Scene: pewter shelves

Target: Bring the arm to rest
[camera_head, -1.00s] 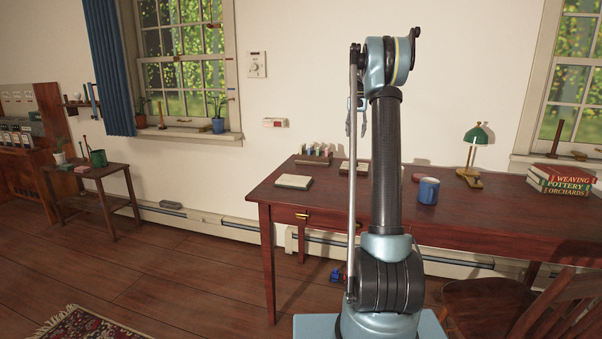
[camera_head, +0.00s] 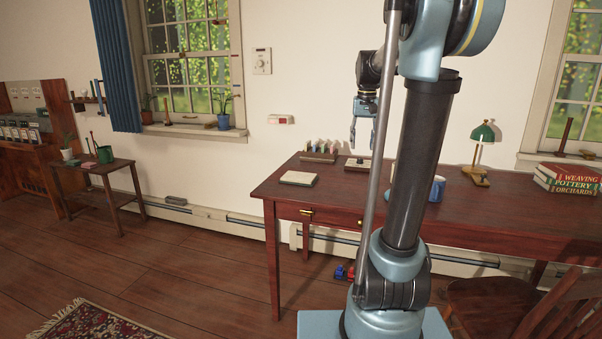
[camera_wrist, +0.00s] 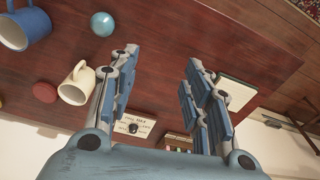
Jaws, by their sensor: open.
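My gripper (camera_head: 363,132) hangs fingers-down above the back left part of the dark red desk (camera_head: 283,195) in the head view. In the wrist view my gripper (camera_wrist: 158,75) has its two blue-grey fingers spread apart, with nothing between them but desk top. My arm stands upright in front of the desk and hides part of it. A blue mug (camera_head: 437,189) stands on the desk, partly behind my arm; it also shows in the wrist view (camera_wrist: 24,27). A cream mug (camera_wrist: 77,84) is beside the left finger in the wrist view.
On the desk are a notebook (camera_head: 299,178), a green lamp (camera_head: 482,150) and a stack of books (camera_head: 566,179). A red ball (camera_wrist: 45,92) and a teal ball (camera_wrist: 103,24) lie near the mugs. A chair (camera_head: 495,305) stands at right. The floor at left is mostly clear.

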